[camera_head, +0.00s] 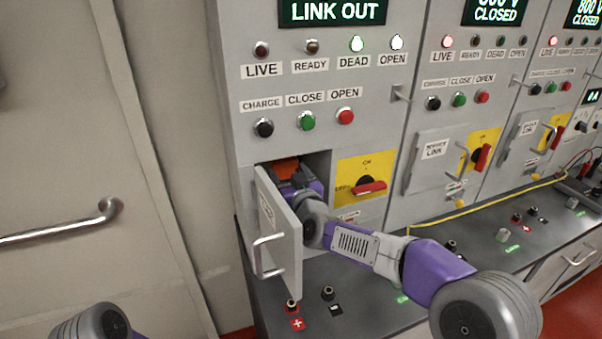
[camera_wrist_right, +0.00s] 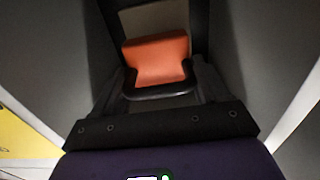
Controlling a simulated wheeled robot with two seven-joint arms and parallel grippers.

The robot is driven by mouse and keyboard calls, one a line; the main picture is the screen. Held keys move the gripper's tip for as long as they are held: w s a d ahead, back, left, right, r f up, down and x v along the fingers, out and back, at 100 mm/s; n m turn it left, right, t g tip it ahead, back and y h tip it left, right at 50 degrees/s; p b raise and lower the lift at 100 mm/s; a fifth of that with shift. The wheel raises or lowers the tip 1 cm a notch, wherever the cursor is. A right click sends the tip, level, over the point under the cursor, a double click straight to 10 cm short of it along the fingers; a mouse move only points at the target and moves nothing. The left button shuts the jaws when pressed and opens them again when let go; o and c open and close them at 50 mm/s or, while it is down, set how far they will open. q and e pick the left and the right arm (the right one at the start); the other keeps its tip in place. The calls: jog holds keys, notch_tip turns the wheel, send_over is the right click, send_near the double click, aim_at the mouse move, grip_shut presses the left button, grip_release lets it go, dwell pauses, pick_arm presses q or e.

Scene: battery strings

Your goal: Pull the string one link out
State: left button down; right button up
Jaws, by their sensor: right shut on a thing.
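The leftmost cabinet's panel shows a display (camera_head: 331,12) reading LINK OUT. Its link compartment stands open, with the hinged door (camera_head: 277,226) swung out toward me. My right gripper (camera_head: 296,182) is inside the opening, shut on the orange link (camera_head: 287,167).
DEAD (camera_head: 357,44) and OPEN (camera_head: 397,42) lamps are lit. A yellow rotary switch panel (camera_head: 366,178) with a red handle is right of the opening. Terminals stand on the dark bench (camera_head: 371,305) below. More cabinets stand at right; a door handle (camera_head: 60,227) is at left.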

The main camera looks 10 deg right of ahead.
jog(key=shift+f, duration=0.15)
jog(key=o, duration=1.2)
jog(key=shift+s, duration=0.1)
jog(key=shift+c, duration=0.2)
jog(key=shift+o, duration=0.7)
jog(key=shift+s+d, duration=0.1)
jog(key=shift+s, duration=0.1)
jog(key=shift+w, duration=0.1)
jog(key=s+d, duration=0.1)
jog(key=s, duration=0.6)
jog(key=shift+s+d, duration=0.2)
jog(key=shift+s, duration=0.05)
